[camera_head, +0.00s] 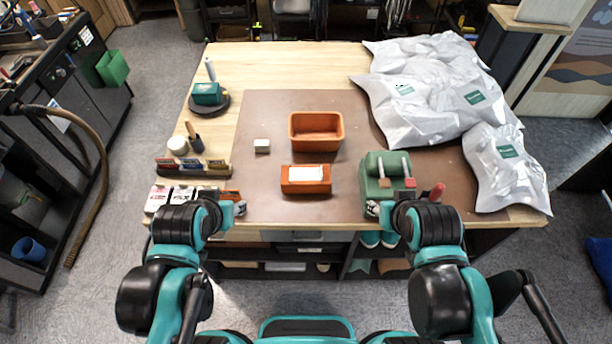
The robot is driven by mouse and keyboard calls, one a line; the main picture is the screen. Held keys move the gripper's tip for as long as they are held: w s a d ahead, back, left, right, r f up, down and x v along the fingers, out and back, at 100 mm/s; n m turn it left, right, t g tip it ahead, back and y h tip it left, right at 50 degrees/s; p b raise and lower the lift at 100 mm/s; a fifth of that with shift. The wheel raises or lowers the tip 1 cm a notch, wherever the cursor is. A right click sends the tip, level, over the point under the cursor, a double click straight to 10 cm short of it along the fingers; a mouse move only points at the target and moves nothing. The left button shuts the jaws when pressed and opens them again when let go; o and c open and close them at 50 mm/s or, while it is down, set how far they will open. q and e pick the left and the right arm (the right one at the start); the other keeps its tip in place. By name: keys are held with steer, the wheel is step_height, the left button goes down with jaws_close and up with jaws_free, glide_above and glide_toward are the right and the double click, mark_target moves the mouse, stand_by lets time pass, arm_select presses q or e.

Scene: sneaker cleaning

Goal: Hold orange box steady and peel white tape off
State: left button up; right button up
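The orange box (306,188) sits on the brown mat near the middle of the table's front. White tape (305,173) lies across most of its top. My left gripper (240,208) is at the front table edge, left of the box and apart from it. My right gripper (372,208) is at the front edge, right of the box and apart from it, just in front of a green block. Both grippers are too small in view to tell how far their fingers are apart. Neither touches the box.
An open orange bin (316,143) stands just behind the box. A small white block (262,146) lies to its left. A green holder (388,168) stands right of the box. Silvery bags (420,100) cover the right side.

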mark_target(302, 174)
arm_select(q)
steer(key=shift+s+r, duration=0.1)
steer(key=shift+s, duration=0.05)
steer(key=o, duration=1)
steer(key=shift+w+d, duration=0.1)
steer(key=shift+w, duration=0.1)
steer(key=shift+o, duration=1.4)
steer(key=shift+w+d+r+n, duration=0.15)
steer(key=shift+w+n, duration=0.15)
steer(key=shift+n, duration=0.1)
steer(key=w+d+n+g+h, duration=0.35)
steer(key=w+n, duration=0.25)
steer(key=w, duration=0.4)
steer(key=w+d+f+n+g+h, duration=0.2)
steer(key=w+f+n+h, duration=0.5)
steer(key=w+f, duration=0.6)
step_height(302, 174, down, 8)
steer(key=w+n+g+h, duration=0.1)
steer(key=w+n+h, duration=0.2)
steer(key=n, duration=0.1)
steer(key=x, duration=1.1)
steer(key=shift+s+a+f, duration=0.1)
steer(key=shift+s, duration=0.2)
